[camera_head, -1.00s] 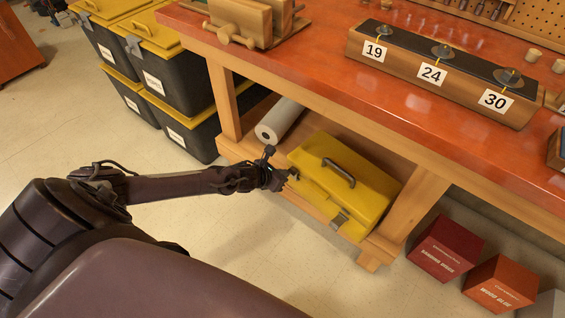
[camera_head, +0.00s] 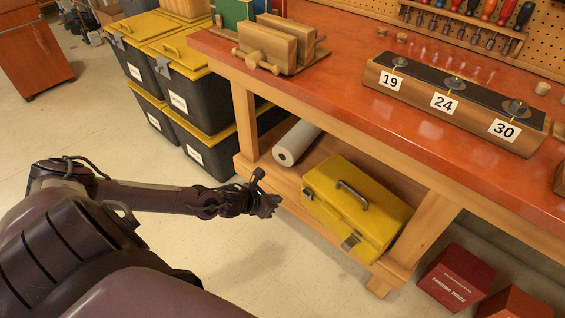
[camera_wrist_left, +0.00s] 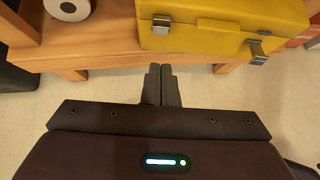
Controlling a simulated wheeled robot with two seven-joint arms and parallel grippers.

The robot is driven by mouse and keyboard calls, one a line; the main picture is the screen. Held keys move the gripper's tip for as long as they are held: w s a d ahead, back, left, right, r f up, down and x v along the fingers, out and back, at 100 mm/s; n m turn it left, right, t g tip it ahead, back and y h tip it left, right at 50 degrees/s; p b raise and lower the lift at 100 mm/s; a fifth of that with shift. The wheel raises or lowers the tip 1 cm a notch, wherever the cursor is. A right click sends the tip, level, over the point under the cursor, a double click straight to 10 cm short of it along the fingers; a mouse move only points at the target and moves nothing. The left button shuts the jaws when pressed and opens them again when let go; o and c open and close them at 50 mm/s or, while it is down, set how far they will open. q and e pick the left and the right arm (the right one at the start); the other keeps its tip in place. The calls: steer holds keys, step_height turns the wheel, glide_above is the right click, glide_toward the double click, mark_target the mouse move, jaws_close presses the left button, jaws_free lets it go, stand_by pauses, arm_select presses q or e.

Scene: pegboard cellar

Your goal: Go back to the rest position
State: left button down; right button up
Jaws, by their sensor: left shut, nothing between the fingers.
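My left gripper (camera_head: 270,203) is in front of the workbench's lower shelf, left of the yellow toolbox (camera_head: 358,205) and apart from it. In the left wrist view its two fingers (camera_wrist_left: 160,72) are together with nothing between them. The toolbox sits on the lower shelf with its dark handle on top, and it also shows at the top of the left wrist view (camera_wrist_left: 215,28). My right gripper is not in view.
The red-topped workbench (camera_head: 330,85) bears a wooden block with labels 19, 24 and 30 (camera_head: 455,100). A white roll (camera_head: 297,142) lies on the lower shelf. Black bins with yellow lids (camera_head: 208,95) stand at the left. Red boxes (camera_head: 456,277) are on the floor at right. Open floor lies in front.

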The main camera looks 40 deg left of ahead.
arm_select(q)
steer(key=shift+s+a+r, duration=0.1)
steer(key=shift+s+r, duration=0.4)
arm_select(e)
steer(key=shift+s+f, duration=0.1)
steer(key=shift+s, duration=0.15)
